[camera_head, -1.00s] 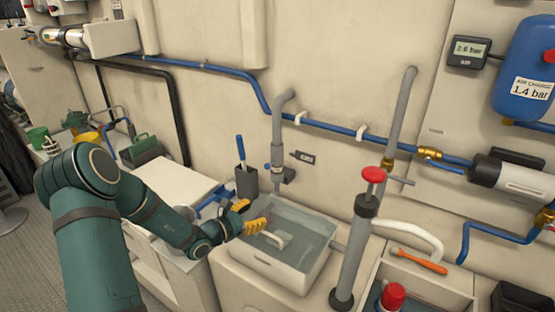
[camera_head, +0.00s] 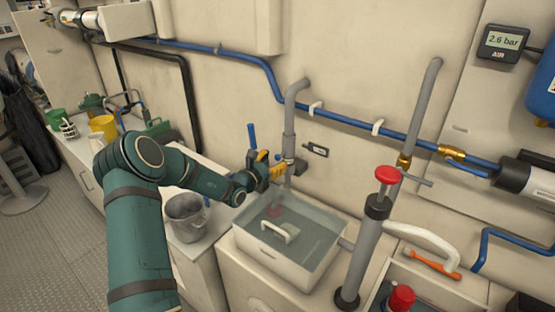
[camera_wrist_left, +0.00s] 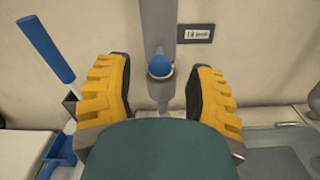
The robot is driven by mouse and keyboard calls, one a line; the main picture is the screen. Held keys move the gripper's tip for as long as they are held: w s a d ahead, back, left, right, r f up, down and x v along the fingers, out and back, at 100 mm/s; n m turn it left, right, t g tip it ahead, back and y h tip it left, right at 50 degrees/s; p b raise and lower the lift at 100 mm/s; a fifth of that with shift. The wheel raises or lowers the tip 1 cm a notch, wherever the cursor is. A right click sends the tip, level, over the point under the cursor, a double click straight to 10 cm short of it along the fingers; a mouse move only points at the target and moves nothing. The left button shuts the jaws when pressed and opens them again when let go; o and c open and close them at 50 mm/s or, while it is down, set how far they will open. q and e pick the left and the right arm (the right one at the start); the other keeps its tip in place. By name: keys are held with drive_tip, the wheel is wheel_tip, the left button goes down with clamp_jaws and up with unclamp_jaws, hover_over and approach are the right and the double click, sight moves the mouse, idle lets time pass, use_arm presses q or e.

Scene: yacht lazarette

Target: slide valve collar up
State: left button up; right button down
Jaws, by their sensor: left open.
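A grey vertical pipe (camera_head: 290,120) with a bent top stands against the wall behind the basin. Its thicker sleeve looks like the valve collar; it also shows at the top of the left wrist view (camera_wrist_left: 158,22). A round blue knob (camera_wrist_left: 160,67) sits on the pipe fitting just below this sleeve. My left gripper (camera_head: 277,168) has yellow ridged fingers and is open at the lower part of the pipe. In the left wrist view its fingers (camera_wrist_left: 165,90) stand on either side of the knob and pipe, with nothing held. My right gripper is not in view.
A water-filled basin (camera_head: 252,245) sits below the gripper. A grey hand pump (camera_head: 368,245) with a red knob stands to its right. A blue wall pipe (camera_head: 345,130) runs behind. A metal bucket (camera_head: 185,222) stands at left. A small label plate (camera_head: 317,150) is beside the grey pipe.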

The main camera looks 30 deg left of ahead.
sight(285, 138)
use_arm(q)
drive_tip(key=shift+w+d, duration=0.1)
drive_tip(key=shift+w, duration=1.15)
drive_tip(key=shift+c, duration=0.4)
clamp_jaws()
drive_tip(key=shift+r+p, duration=1.45)
drive_tip(key=shift+r, duration=1.65)
drive_tip(key=shift+f, duration=0.1)
drive_tip(key=shift+o, duration=0.4)
unclamp_jaws()
drive_tip(key=shift+s, duration=0.1)
